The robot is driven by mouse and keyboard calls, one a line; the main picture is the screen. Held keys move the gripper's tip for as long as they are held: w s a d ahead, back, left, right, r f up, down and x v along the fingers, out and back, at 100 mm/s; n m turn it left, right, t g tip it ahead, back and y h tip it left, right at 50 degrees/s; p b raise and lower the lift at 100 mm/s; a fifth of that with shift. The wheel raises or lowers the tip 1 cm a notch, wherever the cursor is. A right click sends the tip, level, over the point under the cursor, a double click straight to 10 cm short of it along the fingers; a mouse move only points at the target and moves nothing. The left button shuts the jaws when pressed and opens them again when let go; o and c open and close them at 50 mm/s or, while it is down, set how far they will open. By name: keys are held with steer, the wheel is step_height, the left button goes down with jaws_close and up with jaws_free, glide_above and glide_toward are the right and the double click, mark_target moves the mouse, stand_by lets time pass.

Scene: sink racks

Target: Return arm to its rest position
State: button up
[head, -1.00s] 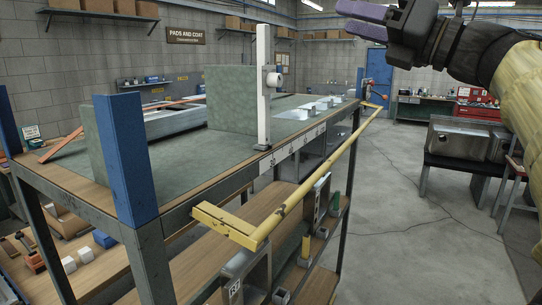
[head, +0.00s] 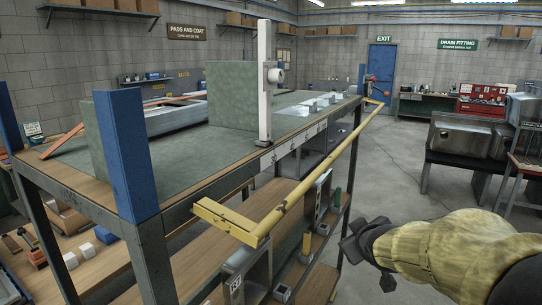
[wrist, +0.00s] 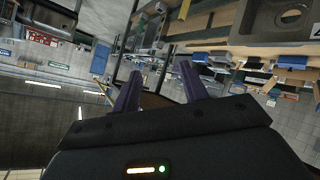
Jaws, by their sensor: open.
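My arm, in a yellow sleeve, reaches in from the lower right of the head view, low beside the workbench. Its dark end with my gripper (head: 354,246) points left, just right of the bench's lower shelves; the fingers are not clear there. In the wrist view my gripper (wrist: 160,86) shows two purple fingers spread apart with nothing between them. The wrist picture is strongly tilted.
A workbench (head: 185,205) with blue corner posts fills the left. A yellow rail (head: 318,172) runs along its near side, close to my arm. Steel sinks (head: 465,137) stand on a stand at right. The floor between is clear.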

steer(key=s+a+f+m+g, duration=0.2)
steer(key=s+f+m+g, duration=0.1)
steer(key=s+f, duration=0.5)
steer(key=s+a+f+m+g+y, duration=0.1)
steer(key=s+a+f+m+g, duration=0.1)
steer(key=s+f+g, duration=0.4)
steer(key=s+f, duration=0.3)
steer(key=s, duration=0.2)
steer(key=shift+a+f+m, duration=0.15)
steer(key=shift+a+m, duration=0.25)
steer(key=shift+o, duration=0.3)
stand_by(1.0)
